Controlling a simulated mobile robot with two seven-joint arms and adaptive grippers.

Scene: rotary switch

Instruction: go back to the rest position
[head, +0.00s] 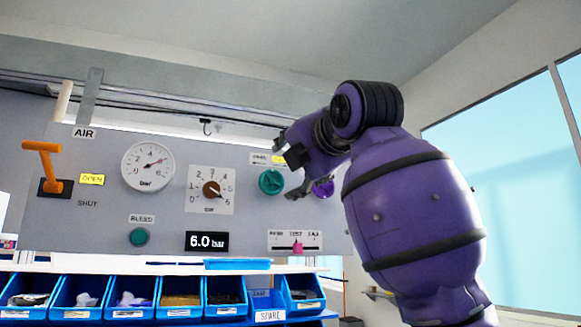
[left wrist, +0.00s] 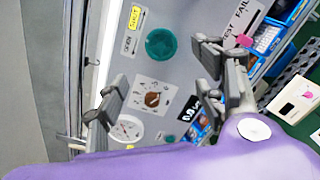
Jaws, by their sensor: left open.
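The rotary switch (head: 211,189) is a brown knob on a white scale plate, its pointer towards the lower right. It also shows in the left wrist view (left wrist: 152,99). The display (head: 207,241) below it reads 6.0 bar. My left gripper (head: 292,172) is open and empty, right of the switch and near the teal round knob (head: 271,181). In the left wrist view my left gripper's fingers (left wrist: 155,85) are spread apart with the panel behind them; contact cannot be told. My right gripper is not in view.
A round gauge (head: 148,166), an orange lever (head: 51,168), a green button (head: 139,237) and a pink slider (head: 298,248) are on the grey panel (head: 110,215). Blue bins (head: 76,299) stand in a row below. A window (head: 510,170) is at the right.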

